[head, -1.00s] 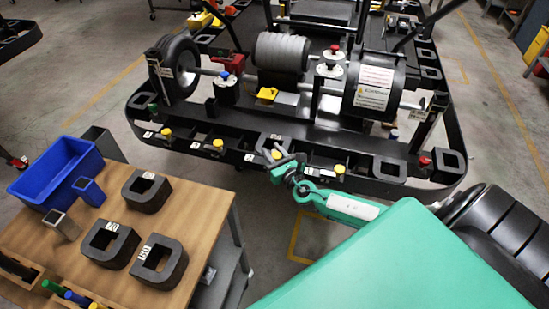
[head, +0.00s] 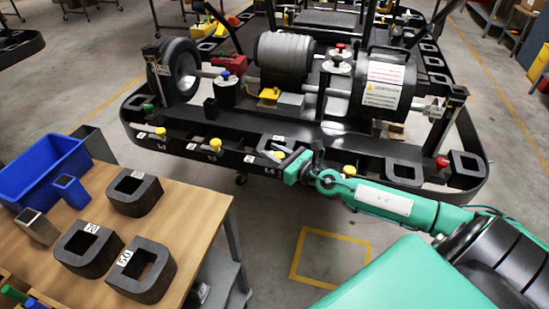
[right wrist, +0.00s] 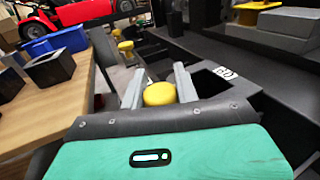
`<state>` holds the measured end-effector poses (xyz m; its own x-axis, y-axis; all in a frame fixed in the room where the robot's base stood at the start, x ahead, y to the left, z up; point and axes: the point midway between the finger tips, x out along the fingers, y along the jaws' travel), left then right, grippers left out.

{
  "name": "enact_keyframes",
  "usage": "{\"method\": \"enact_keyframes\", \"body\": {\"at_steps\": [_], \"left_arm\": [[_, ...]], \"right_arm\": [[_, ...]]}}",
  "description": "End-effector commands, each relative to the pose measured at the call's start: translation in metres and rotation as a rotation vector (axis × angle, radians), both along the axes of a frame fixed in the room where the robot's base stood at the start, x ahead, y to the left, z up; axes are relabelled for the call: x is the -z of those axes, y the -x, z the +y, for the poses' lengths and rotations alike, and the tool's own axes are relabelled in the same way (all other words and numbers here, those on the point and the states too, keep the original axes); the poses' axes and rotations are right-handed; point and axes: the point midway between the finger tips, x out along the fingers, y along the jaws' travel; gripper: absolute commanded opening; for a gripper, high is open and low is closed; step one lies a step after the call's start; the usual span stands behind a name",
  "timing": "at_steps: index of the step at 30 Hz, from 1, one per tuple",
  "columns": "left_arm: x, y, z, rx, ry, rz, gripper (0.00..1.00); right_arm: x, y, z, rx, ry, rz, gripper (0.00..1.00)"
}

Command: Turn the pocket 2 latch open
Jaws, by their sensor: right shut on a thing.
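A row of yellow latch knobs runs along the front rail of the black kart stand (head: 222,164). My right gripper (head: 284,154) reaches in from the right and is at the knob near the middle of this rail. In the right wrist view this yellow knob (right wrist: 160,94) sits between the two grey fingers of my right gripper (right wrist: 159,88), which is shut on it. A black square pocket (right wrist: 205,82) with a small white label lies just right of the fingers. I cannot read the label surely. My left gripper is not in view.
Other yellow knobs stand left (head: 215,144) and right (head: 349,170) of the held one. A wooden table (head: 188,222) with black U-shaped blocks and a blue bin (head: 42,166) is at the left. Rollers (head: 284,55) stand above the rail.

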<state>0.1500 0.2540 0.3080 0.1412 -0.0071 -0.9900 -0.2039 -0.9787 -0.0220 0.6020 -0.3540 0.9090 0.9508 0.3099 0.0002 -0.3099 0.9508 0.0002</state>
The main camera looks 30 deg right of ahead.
Motion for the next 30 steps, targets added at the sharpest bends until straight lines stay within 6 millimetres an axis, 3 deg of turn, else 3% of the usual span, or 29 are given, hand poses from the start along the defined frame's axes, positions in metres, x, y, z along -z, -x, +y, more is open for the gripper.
{"method": "enact_keyframes", "body": {"at_steps": [14,15,17,30], "left_arm": [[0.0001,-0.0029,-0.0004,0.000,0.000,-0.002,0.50],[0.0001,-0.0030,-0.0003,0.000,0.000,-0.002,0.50],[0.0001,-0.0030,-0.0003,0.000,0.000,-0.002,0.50],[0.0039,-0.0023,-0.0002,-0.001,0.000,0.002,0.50]], "right_arm": [[0.0002,0.0003,0.0003,-0.008,-0.001,0.001,0.08],[0.0002,0.0003,0.0003,-0.008,-0.001,0.001,0.38],[0.0002,0.0003,0.0003,-0.007,0.000,0.001,0.50],[0.0024,0.0064,-0.0025,-0.006,0.001,0.002,0.51]]}}
